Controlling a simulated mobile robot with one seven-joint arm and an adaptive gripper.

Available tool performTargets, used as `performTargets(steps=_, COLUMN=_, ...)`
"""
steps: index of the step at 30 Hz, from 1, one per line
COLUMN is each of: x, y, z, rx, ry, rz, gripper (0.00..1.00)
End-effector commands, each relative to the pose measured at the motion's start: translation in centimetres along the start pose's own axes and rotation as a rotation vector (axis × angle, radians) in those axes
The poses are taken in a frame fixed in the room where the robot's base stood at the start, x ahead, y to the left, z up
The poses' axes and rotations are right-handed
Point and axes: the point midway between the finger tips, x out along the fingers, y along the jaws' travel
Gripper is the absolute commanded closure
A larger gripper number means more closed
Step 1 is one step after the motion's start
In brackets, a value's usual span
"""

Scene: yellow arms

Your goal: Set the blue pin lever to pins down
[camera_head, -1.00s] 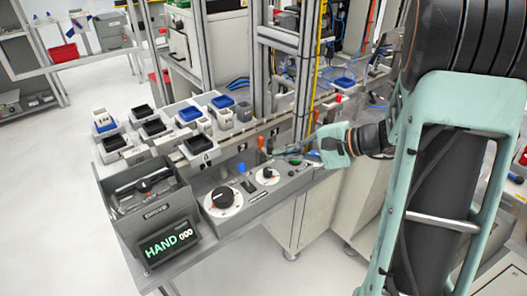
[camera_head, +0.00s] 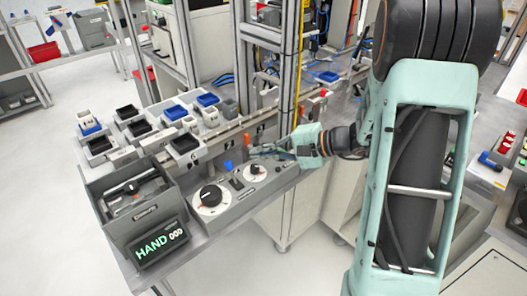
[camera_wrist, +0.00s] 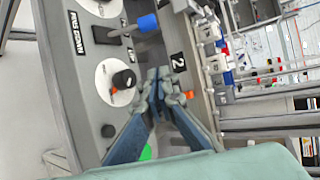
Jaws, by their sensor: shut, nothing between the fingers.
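The blue pin lever (camera_head: 228,166) stands on the grey control panel (camera_head: 226,212), beyond the dials. In the wrist view its blue grip (camera_wrist: 147,23) is at the top, on a metal shaft pointing left toward the "PINS DOWN" label (camera_wrist: 77,33). My gripper (camera_head: 256,151) reaches in from the right, over the far side of the panel. In the wrist view my gripper's fingertips (camera_wrist: 160,80) are shut and empty, below and apart from the blue grip. The lever's base is partly hard to make out.
A small dial knob (camera_wrist: 124,79) sits left of the fingertips; an orange handle (camera_wrist: 189,95) is close on their right. A large dial (camera_head: 211,197), the "HAND 000" display (camera_head: 161,246) and a grey bin (camera_head: 115,235) stand nearer. A rail with several trays runs behind.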

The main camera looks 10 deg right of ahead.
Motion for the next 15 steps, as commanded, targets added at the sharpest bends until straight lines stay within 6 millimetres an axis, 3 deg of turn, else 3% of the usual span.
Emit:
performTargets(steps=8, x=6.2, y=0.0, z=0.2, rx=0.000, ry=-0.005, rz=0.002, gripper=1.00)
performTargets(steps=15, x=5.0, y=-0.2, z=3.0, rx=0.000, ry=0.000, rz=0.000, gripper=1.00)
